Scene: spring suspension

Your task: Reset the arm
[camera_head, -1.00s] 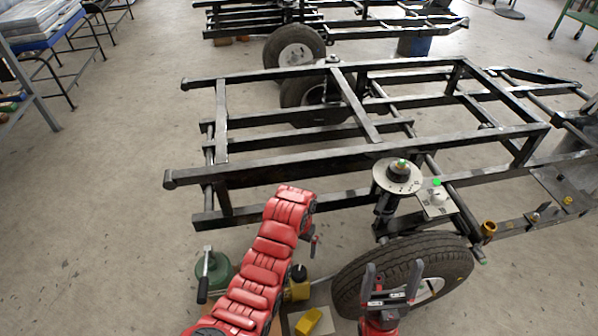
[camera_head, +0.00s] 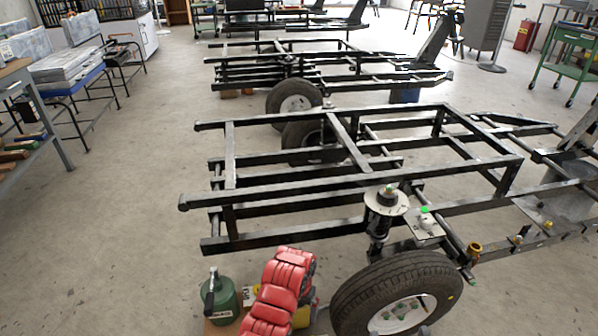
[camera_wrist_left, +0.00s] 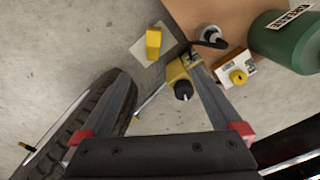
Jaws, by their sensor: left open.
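My left arm (camera_head: 283,285), red and segmented, rises at the bottom of the head view. Its gripper is out of that view. In the left wrist view my left gripper (camera_wrist_left: 158,66) is open, with nothing between its two fingers. A black tyre (camera_wrist_left: 85,115) lies left of and behind the left finger. A yellow block (camera_wrist_left: 153,43) on a pale plate and a yellow device with a black knob (camera_wrist_left: 182,80) lie beyond the fingertips. My right gripper is not in view.
The black trailer frame (camera_head: 300,195) carries a spring suspension unit (camera_head: 386,203) above the wheel (camera_head: 400,290). A green canister (camera_head: 221,300) stands left of my arm, also in the wrist view (camera_wrist_left: 290,42).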

